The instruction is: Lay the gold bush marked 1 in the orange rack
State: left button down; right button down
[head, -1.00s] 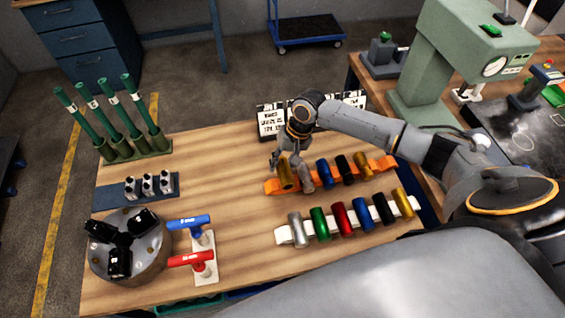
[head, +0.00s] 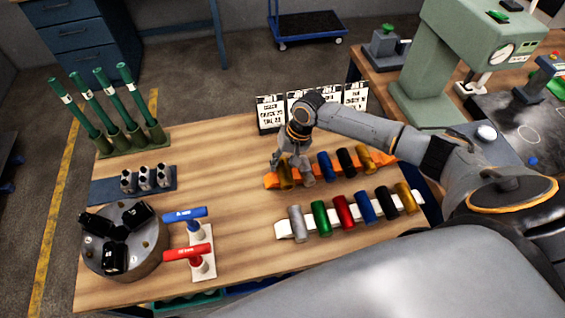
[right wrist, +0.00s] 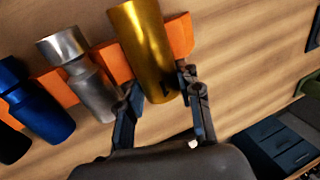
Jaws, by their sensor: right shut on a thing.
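My right gripper (head: 293,166) is shut on a gold bush (right wrist: 147,55) at the left end of the orange rack (head: 270,181). In the right wrist view the bush lies between the two fingers, across the orange rack (right wrist: 180,35), with a small dark mark near its lower end, too small to read surely. In the head view the bush (head: 285,177) is partly hidden by the gripper. It seems to lie in or just on the rack; exact contact cannot be told. A silver bush (right wrist: 90,85) lies beside it, then blue, black and another gold bush (head: 366,158). My left gripper is not in view.
A white rack (head: 284,230) with several coloured bushes, one of them gold (head: 407,197), lies in front. White label cards (head: 271,113) stand behind. A round chuck (head: 146,262), red and blue T-handles and green tubes are at left. The table between is clear.

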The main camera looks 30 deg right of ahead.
jog(key=shift+f, duration=0.15)
jog(key=c, duration=0.8)
grip_release()
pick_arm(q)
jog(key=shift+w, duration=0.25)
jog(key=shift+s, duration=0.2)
pick_arm(e)
jog(key=v, duration=1.2)
jog(key=shift+a, duration=0.1)
